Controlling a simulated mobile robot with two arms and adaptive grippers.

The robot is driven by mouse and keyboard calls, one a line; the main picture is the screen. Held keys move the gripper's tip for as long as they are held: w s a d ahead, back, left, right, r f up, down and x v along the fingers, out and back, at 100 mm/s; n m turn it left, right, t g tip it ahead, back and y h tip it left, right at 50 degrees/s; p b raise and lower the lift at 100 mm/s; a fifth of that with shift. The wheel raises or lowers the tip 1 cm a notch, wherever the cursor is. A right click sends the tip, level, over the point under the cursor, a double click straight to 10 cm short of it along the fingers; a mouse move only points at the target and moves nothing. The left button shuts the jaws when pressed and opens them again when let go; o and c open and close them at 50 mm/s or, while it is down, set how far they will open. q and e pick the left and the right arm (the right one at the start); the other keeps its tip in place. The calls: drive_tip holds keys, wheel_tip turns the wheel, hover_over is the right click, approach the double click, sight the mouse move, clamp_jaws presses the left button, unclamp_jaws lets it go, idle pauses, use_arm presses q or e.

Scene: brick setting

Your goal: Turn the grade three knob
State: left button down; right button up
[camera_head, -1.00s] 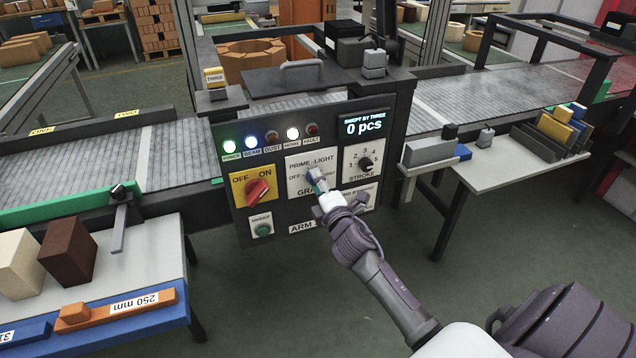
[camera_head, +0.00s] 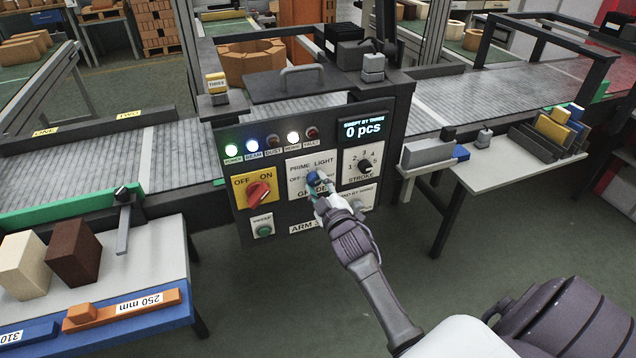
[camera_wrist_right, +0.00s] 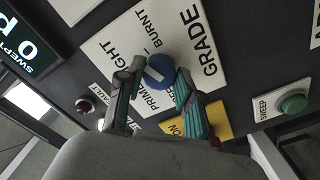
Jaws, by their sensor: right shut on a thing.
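The grade knob (camera_head: 313,178) is a round blue dial on a white plate (camera_head: 298,165) marked PRIME, LIGHT and GRADE, in the middle of the dark control panel. My right gripper (camera_head: 319,189) reaches it from the lower right and is shut on it. In the right wrist view the blue knob (camera_wrist_right: 159,70) sits between the two fingers, with a pale pointer line across its face. The fingers partly hide the plate's lettering, so I cannot tell which grade the pointer marks. My left gripper is not in view.
A red OFF/ON switch (camera_head: 258,193) on a yellow plate is left of the knob. A green sweep button (camera_head: 264,231) is below it. The black stroke dial (camera_head: 365,166) and the display reading 0 pcs (camera_head: 363,128) are to the right. Conveyors run behind the panel.

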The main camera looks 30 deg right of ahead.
drive_tip(key=shift+m+p, duration=0.4)
drive_tip(key=shift+m, duration=0.8)
drive_tip(key=shift+f+m, duration=0.1)
drive_tip(key=shift+m, duration=0.2)
drive_tip(key=o, duration=1.2)
drive_tip(key=shift+c, duration=0.2)
drive_tip(key=shift+s, duration=0.1)
drive_tip(key=v, duration=1.2)
